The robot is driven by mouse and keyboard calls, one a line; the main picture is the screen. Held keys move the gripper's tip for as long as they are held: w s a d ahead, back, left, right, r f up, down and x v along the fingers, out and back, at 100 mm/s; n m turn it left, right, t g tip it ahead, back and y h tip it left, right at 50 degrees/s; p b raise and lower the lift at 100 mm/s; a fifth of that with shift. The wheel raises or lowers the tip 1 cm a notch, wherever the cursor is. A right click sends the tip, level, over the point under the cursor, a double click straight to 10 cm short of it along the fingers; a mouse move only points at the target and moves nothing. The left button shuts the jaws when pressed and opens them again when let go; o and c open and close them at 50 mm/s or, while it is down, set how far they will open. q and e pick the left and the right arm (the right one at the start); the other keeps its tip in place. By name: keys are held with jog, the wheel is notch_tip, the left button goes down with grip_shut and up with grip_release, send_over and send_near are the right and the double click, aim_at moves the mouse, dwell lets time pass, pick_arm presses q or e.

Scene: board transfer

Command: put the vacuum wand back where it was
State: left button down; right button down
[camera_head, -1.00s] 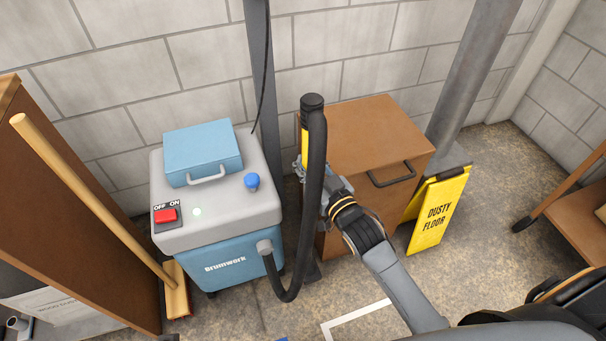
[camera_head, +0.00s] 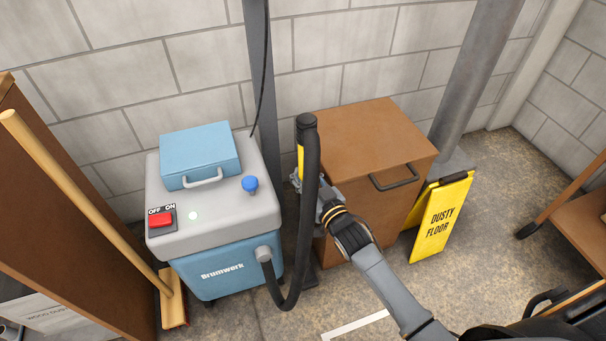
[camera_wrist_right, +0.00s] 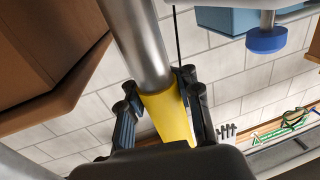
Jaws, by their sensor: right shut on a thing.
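The vacuum wand (camera_head: 306,121) stands roughly upright in the head view, with a black top, a yellow section and a black hose (camera_head: 309,240) looping down to the blue and grey vacuum (camera_head: 240,252). My right gripper (camera_head: 299,182) is shut on the wand at its yellow section. In the right wrist view the wand's yellow section (camera_wrist_right: 168,115) and metal tube (camera_wrist_right: 138,40) lie between the fingers (camera_wrist_right: 158,88). My left gripper is not in view.
A dark post (camera_head: 266,80) rises behind, between the vacuum and a brown cabinet (camera_head: 365,140). A yellow floor sign (camera_head: 440,218) leans at the right. A broom (camera_head: 90,200) and a brown panel (camera_head: 60,230) stand at the left. Speckled floor is free in front.

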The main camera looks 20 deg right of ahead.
aim_at(310, 183)
jog(key=c, duration=1.5)
grip_release()
jog(key=shift+f, duration=0.1)
jog(key=o, duration=0.6)
jog(key=shift+c, duration=0.2)
jog(key=shift+r, duration=0.25)
jog(key=p+v, duration=0.1)
jog(key=v, duration=0.3)
jog(key=shift+s+f, duration=0.15)
jog(key=shift+s, duration=0.05)
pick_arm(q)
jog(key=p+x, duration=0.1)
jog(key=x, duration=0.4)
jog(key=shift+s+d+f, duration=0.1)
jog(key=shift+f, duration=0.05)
pick_arm(e)
jog(key=s+f+g+h, duration=0.1)
jog(key=s+f+g, duration=0.2)
jog(key=s, duration=0.6)
jog(key=s+d+f+g+h, duration=0.1)
jog(key=s+f+g, duration=0.3)
jog(key=s, duration=0.5)
jog(key=s+d+f+g+h, duration=0.1)
jog(key=s+f+g, duration=0.2)
jog(key=s+g, duration=0.4)
jog(key=shift+s+d+f+h, duration=0.2)
jog(key=shift+s+f+h, duration=0.1)
jog(key=shift+s, duration=0.75)
